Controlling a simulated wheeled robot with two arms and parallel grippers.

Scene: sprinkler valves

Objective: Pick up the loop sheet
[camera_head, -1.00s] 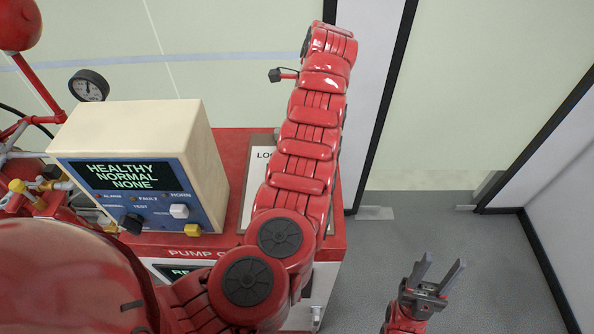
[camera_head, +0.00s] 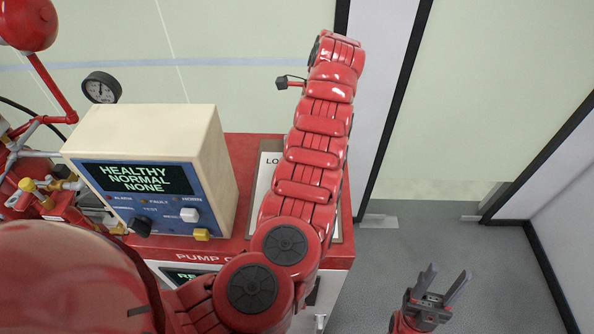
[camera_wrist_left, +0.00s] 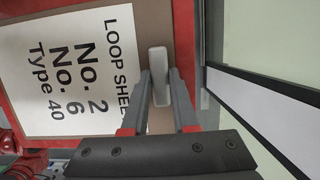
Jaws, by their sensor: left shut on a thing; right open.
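The loop sheet (camera_head: 264,176) is a white page on a brown board, lying over the red cabinet top and partly hidden behind my left arm. In the left wrist view the loop sheet (camera_wrist_left: 65,75) shows large print, "No. 2, No. 6, Type 40". My left gripper (camera_wrist_left: 160,85) is shut on the pale grey clip (camera_wrist_left: 158,62) at the board's edge. I cannot tell whether the board is clear of the cabinet top. In the head view my left gripper is hidden. My right gripper (camera_head: 443,284) is open and empty above the grey floor.
A cream control box (camera_head: 155,135) with a lit display stands on the red cabinet top (camera_head: 240,150), left of the sheet. A round gauge (camera_head: 101,88) and red pipes are at the far left. Clear grey floor (camera_head: 490,250) lies to the right, before glass panels.

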